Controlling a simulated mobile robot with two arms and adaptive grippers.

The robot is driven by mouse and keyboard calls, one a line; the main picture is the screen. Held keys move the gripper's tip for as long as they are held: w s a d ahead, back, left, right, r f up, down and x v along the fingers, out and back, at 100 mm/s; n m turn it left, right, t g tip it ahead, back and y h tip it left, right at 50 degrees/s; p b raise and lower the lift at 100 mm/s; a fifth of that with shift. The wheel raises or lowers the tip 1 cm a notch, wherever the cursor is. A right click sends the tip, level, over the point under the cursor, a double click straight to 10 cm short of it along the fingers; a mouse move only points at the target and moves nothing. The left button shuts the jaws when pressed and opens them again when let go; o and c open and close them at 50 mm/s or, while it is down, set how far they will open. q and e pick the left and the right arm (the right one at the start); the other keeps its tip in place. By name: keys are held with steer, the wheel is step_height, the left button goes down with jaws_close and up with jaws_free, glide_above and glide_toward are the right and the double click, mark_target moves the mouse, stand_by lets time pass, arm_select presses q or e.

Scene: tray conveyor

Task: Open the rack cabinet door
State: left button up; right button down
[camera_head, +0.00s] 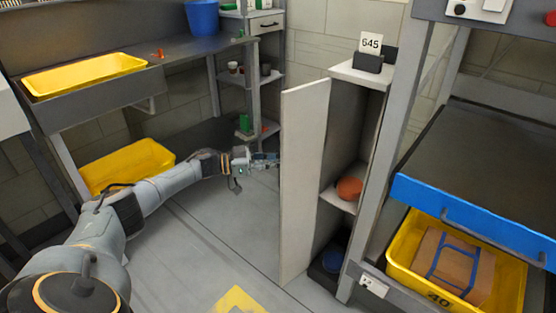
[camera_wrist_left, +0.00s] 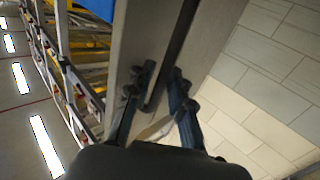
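The rack cabinet (camera_head: 362,76) is a narrow grey unit at centre right. Its pale door (camera_head: 305,180) stands swung open, with the inside shelves showing. My left gripper (camera_head: 272,160) reaches in from the left and its tips are at or close to the door's outer face; contact cannot be told, and I cannot make out a handle. In the left wrist view, the two dark fingers (camera_wrist_left: 162,78) are apart with a gap between them, in front of grey panels and a dark strip. My right gripper is not in view.
An orange ball (camera_head: 348,188) sits on the cabinet shelf and a blue object (camera_head: 331,260) at its bottom. A blue-edged tray (camera_head: 470,215) and yellow crate (camera_head: 398,252) are at the right. The floor left of the door is clear.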

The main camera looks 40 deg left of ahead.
arm_select(q)
steer(key=v, duration=1.2)
steer(key=shift+s, duration=0.1)
